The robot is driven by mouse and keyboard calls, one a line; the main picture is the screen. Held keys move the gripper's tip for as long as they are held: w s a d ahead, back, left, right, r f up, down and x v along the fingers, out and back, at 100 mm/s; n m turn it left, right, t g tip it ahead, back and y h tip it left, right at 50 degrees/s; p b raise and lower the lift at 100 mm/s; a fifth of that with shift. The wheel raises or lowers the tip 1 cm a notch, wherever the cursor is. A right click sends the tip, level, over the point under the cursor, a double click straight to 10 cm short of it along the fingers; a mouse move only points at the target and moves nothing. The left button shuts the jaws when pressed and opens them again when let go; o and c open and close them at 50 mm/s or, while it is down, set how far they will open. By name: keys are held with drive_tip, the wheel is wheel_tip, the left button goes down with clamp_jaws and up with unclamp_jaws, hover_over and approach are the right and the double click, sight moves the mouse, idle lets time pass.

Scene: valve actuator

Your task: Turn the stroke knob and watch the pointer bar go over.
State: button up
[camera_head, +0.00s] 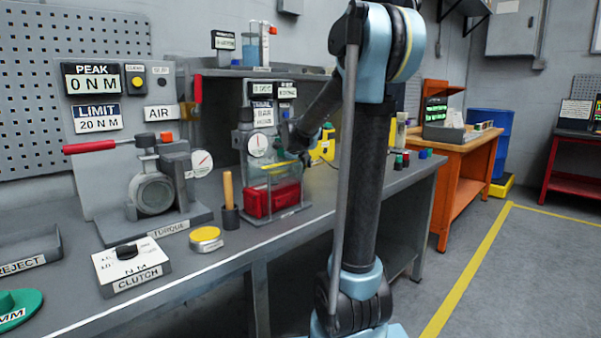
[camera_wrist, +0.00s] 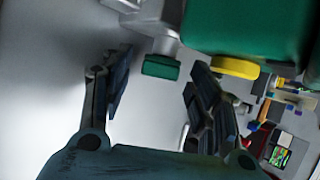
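My gripper (camera_wrist: 158,82) is open in the wrist view, its two dark fingers spread wide with nothing between the tips. A small green block-shaped end on a grey stem (camera_wrist: 161,67) shows just beyond the fingertips, between them; it may be the stroke knob, but I cannot tell for sure. I see no contact. In the head view my gripper (camera_head: 303,155) is small and partly hidden by my arm, beside a bench fixture.
The fixture has a round dial (camera_head: 258,145) and a red block (camera_head: 272,199). A torque rig with a red-handled lever (camera_head: 90,146) stands left on the grey bench. A wooden-handled tool (camera_head: 228,190) and yellow tin (camera_head: 206,238) stand nearer. Floor is clear at right.

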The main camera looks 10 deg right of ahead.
drive_tip(key=v, duration=1.2)
drive_tip(key=shift+d, duration=0.1)
